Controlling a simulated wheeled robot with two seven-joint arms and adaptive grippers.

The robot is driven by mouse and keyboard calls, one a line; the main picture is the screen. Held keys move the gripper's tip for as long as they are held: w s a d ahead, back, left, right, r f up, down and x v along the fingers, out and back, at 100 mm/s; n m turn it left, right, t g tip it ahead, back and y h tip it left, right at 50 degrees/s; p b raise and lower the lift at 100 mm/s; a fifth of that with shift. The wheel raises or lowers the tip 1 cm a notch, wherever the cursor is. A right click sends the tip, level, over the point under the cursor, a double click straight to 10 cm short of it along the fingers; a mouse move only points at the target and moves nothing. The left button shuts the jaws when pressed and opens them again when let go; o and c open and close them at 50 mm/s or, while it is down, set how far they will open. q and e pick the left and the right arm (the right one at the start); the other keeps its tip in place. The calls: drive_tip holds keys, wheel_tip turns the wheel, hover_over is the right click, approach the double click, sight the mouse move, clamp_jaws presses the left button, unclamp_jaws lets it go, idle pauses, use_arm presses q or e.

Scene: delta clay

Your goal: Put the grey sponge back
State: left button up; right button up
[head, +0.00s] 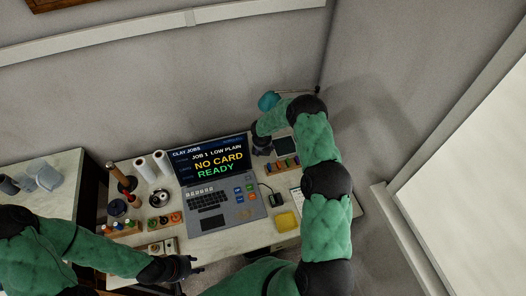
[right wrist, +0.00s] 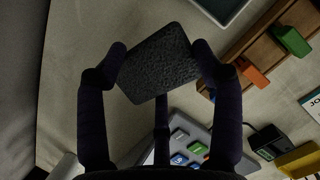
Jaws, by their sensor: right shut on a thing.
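The grey sponge (right wrist: 160,62) is a dark, rough block, seen in the right wrist view between the fingertips of my right gripper (right wrist: 158,66). The gripper is shut on it, one finger at each end, and the sponge is slightly tilted in the picture. In the head view my right gripper (head: 262,144) is at the back of the table, right of the screen, and the sponge cannot be made out there. My left gripper (head: 192,267) is at the table's front edge; its finger opening is unclear and it shows nothing held.
A console with a screen (head: 207,160) and keys stands mid-table. Right of it are a dark square plate (head: 284,145), a wooden rack (head: 284,165) of coloured pieces and a yellow block (head: 286,221). White rolls (head: 145,169) and tools stand left.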

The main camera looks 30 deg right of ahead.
drive_tip(key=shift+w+d+f, duration=0.15)
drive_tip(key=shift+w+f, duration=0.1)
drive_tip(key=shift+f, duration=0.1)
drive_tip(key=shift+w+f, duration=0.1)
drive_tip(key=shift+f, duration=1.5)
drive_tip(key=shift+f, duration=0.15)
drive_tip(key=o, duration=1.1)
drive_tip(key=shift+r, duration=0.55)
drive_tip(key=p+v, duration=0.1)
drive_tip(key=v, duration=1)
drive_tip(key=shift+s, duration=0.25)
